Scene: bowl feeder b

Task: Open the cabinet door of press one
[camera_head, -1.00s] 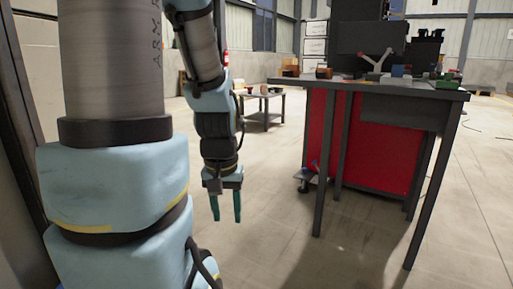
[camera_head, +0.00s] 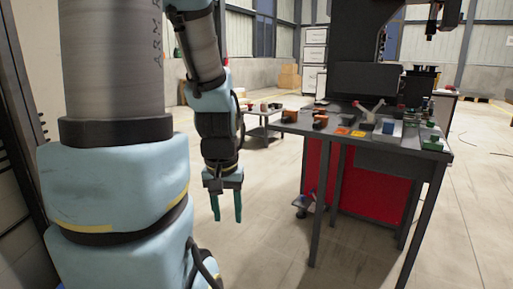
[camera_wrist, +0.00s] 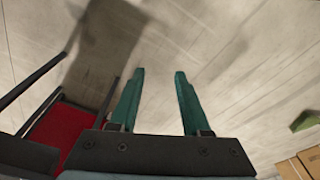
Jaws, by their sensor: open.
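A dark machine on a table, with a red cabinet (camera_head: 375,185) below the tabletop, stands at the right in the head view. I cannot tell whether this is press one, and no door handle can be made out. The red panel (camera_wrist: 58,130) also shows at the lower left in the wrist view. My gripper (camera_head: 229,218) hangs pointing down over bare floor, left of the table and apart from it. Its two green fingers (camera_wrist: 160,75) are spread and empty in the wrist view.
A low side table (camera_head: 262,112) and cardboard boxes (camera_head: 289,77) are farther back.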

